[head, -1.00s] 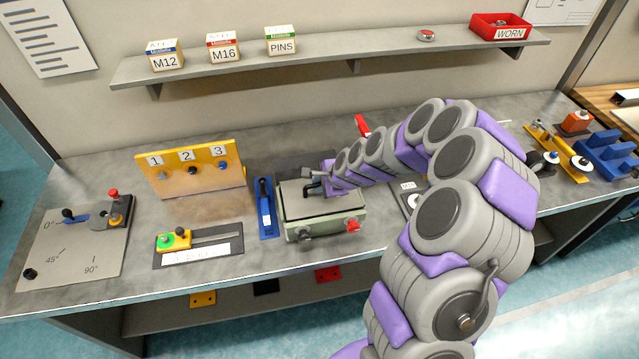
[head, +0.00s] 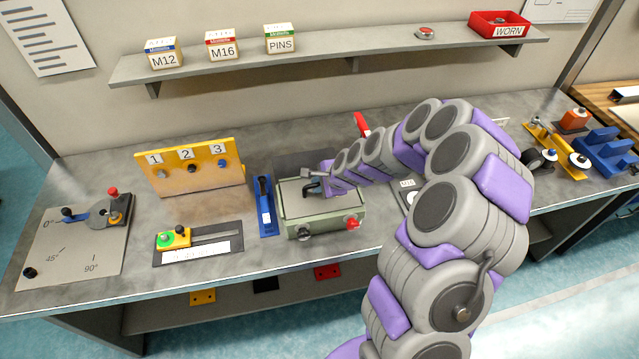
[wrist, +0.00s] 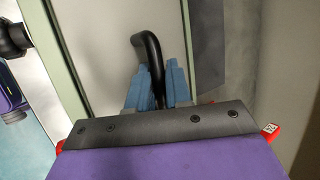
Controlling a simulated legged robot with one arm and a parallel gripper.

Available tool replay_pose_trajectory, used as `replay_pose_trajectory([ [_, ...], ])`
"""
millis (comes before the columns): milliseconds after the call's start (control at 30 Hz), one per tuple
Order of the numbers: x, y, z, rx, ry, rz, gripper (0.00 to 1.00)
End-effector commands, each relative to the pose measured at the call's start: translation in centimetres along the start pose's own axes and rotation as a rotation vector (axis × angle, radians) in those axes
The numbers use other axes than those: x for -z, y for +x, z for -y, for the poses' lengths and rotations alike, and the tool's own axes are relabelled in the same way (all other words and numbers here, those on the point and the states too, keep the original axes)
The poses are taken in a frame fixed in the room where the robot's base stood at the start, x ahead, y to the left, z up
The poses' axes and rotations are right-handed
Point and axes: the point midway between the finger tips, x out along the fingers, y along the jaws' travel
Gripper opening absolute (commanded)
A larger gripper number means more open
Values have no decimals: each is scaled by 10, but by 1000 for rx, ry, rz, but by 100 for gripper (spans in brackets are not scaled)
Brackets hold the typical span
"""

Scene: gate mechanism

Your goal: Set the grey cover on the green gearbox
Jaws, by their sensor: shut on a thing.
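The green gearbox (head: 325,225) stands on the bench, with a black knob and a red knob on its front. The grey cover (head: 291,203) lies over its top, inside the green rim as far as I can see. In the wrist view the cover (wrist: 102,50) is a pale flat plate beside the green rim (wrist: 55,65). My gripper (head: 316,187) is over the gearbox, shut on the cover's black bent handle. In the wrist view my blue fingertips (wrist: 160,85) stand on both sides of that handle (wrist: 149,50). Whether the cover sits fully down is hard to tell.
A blue tool holder (head: 265,205) stands close to the left of the gearbox. A yellow numbered panel (head: 190,168) and a slider plate (head: 200,243) are further left. A red handle (head: 362,125) stands behind my arm. A shelf (head: 350,50) runs along the wall.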

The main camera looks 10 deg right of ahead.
Motion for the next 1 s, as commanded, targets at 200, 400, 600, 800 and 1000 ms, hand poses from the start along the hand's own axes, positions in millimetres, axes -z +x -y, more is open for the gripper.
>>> replay_pose_trajectory([
  [200,0,0,0,1,0,0,30],
  [400,0,0,0,0,0,0,49],
  [600,0,1,0,-2,0,1,49],
  [800,-2,-6,5,-2,1,0,49],
  [1000,-9,-29,19,-1,0,0,49],
])
